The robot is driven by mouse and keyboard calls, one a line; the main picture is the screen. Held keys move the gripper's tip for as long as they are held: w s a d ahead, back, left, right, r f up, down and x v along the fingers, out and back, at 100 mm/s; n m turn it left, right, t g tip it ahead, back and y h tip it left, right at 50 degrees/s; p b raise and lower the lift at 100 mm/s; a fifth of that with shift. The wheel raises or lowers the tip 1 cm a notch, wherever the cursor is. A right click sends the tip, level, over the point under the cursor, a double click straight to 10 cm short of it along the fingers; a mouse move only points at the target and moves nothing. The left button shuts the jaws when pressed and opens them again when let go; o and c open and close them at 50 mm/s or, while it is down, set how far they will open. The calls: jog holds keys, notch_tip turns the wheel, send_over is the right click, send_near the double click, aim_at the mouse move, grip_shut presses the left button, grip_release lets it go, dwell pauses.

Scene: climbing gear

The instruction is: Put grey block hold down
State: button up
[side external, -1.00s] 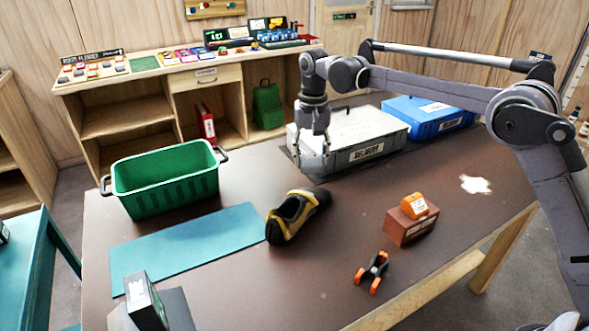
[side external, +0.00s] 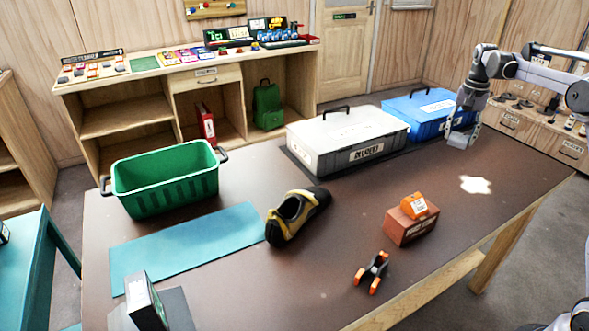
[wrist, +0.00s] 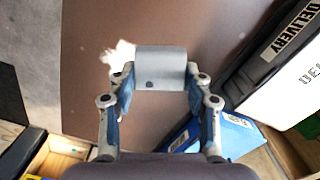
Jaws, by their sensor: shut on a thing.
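The grey block hold (wrist: 161,67) is between the two fingers of my gripper (wrist: 160,92) in the wrist view, with its far part sticking out past the fingertips. In the side view my gripper (side external: 468,112) points down at the right end of the table, just right of the blue case, and is shut on the grey block hold (side external: 461,139). The block is near the table's far edge. I cannot tell whether its underside touches the table.
The blue case (side external: 420,112) and the grey delivery case (side external: 345,140) stand left of my gripper. A white patch (side external: 475,185) lies on the brown table (side external: 350,265) nearby. A brick with an orange item (side external: 410,230), a shoe (side external: 295,215) and a green crate (side external: 165,180) are farther off.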

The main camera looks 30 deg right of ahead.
jog(key=s+d+m, duration=0.5)
jog(key=s+d, duration=1.3)
jog(key=s, duration=0.3)
send_over(496, 187)
notch_tip(496, 187, down, 12)
jog(key=shift+s, duration=0.1)
jog(key=shift+f, duration=2)
jog(key=shift+f, duration=0.1)
jog(key=o, duration=1.1)
jog(key=shift+o, duration=0.2)
